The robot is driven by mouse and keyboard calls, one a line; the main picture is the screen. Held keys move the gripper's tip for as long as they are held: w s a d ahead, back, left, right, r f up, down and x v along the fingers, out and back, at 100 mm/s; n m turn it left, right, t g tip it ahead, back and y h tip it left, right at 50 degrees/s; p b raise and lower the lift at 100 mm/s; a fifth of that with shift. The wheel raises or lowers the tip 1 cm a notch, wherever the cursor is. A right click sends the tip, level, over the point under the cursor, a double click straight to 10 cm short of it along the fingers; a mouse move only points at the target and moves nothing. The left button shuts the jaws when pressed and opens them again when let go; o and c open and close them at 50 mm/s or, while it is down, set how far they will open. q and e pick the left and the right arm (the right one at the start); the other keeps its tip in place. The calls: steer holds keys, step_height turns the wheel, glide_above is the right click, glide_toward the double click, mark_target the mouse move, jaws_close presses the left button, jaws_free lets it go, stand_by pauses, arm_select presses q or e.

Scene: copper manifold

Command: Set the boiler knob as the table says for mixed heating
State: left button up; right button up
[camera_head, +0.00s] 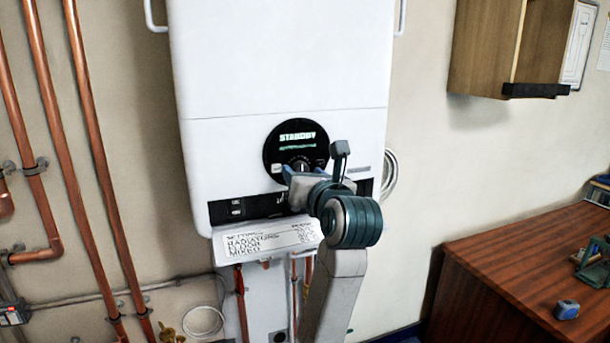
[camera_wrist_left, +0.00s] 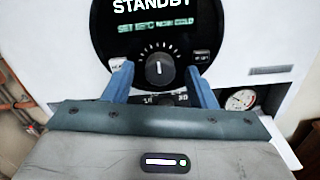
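The boiler knob (camera_wrist_left: 158,68) is a dark dial with a pale pointer line pointing about straight up, ringed by tick marks. In the head view the knob (camera_head: 301,164) is small and partly behind my gripper. My left gripper (camera_wrist_left: 160,88) is open, its two blue fingers apart, just below and to either side of the knob; I cannot tell whether they touch it. The gripper (camera_head: 300,175) also shows in the head view. The boiler display (camera_head: 297,136) reads STANDBY. The table plate (camera_head: 265,240) lists radiators, floor and mixed; its values are too small to read. My right gripper is not in view.
The white boiler (camera_head: 280,60) hangs on the wall. A gauge (camera_wrist_left: 241,100) sits right of the knob. Copper pipes (camera_head: 75,160) run at the left. A wooden desk (camera_head: 510,270) stands at the right, and a wooden cabinet (camera_head: 490,50) hangs at upper right.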

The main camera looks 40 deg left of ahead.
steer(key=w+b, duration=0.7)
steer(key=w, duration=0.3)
arm_select(q)
steer(key=b+v, duration=0.4)
steer(key=v, duration=0.6)
steer(key=shift+s+d+b, duration=0.2)
steer(key=shift+d+b, duration=0.1)
steer(key=shift+d, duration=0.05)
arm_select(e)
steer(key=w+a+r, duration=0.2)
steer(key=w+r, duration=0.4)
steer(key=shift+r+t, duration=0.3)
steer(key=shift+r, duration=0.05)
